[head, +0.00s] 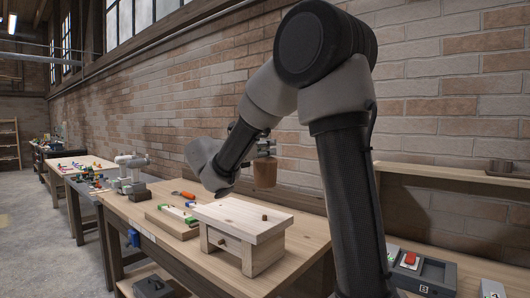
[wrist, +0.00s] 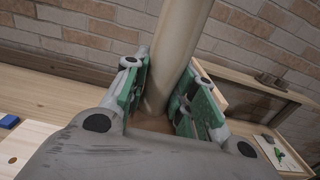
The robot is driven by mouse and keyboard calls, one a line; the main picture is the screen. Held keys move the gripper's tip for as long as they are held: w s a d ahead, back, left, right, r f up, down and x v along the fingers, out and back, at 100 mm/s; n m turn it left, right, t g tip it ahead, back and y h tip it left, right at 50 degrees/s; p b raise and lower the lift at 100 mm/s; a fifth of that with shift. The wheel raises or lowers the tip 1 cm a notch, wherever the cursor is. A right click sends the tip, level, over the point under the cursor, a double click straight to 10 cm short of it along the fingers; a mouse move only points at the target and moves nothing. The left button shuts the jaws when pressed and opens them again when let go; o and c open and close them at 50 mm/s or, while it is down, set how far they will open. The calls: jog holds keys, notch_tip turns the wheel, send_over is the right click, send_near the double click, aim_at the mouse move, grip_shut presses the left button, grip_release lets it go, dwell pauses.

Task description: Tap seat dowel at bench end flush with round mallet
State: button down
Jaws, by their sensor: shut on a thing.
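The small pale wooden bench (head: 235,216) stands on the workbench. A brown dowel (head: 265,217) stands proud of the seat top near its right end. Another brown peg end (head: 221,240) shows in the front rail. My gripper (head: 265,148) is shut on the round mallet, whose brown cylindrical head (head: 265,172) hangs above the right part of the seat, clear of the dowel. In the wrist view, the green-padded fingers (wrist: 163,92) close around the pale mallet handle (wrist: 177,45). The mallet head is mostly hidden there. A seat corner (wrist: 28,148) shows at lower left.
The wooden workbench (head: 300,262) runs along the brick wall. A board with green-marked parts (head: 176,222) and an orange-handled tool (head: 184,195) lie left of the bench. A grey box with a red button (head: 411,260) is at right. A wall shelf (head: 455,178) holds small cups.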

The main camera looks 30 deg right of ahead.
aim_at(265, 177)
jog(key=shift+a, duration=0.1)
jog(key=shift+f, duration=2.5)
notch_tip(265, 177, down, 5)
jog(key=shift+w+r, duration=0.1)
jog(key=shift+r, duration=0.1)
jog(key=d+r, duration=0.5)
jog(key=d, duration=0.2)
jog(key=shift+d+r, duration=0.2)
jog(key=shift+d, duration=0.05)
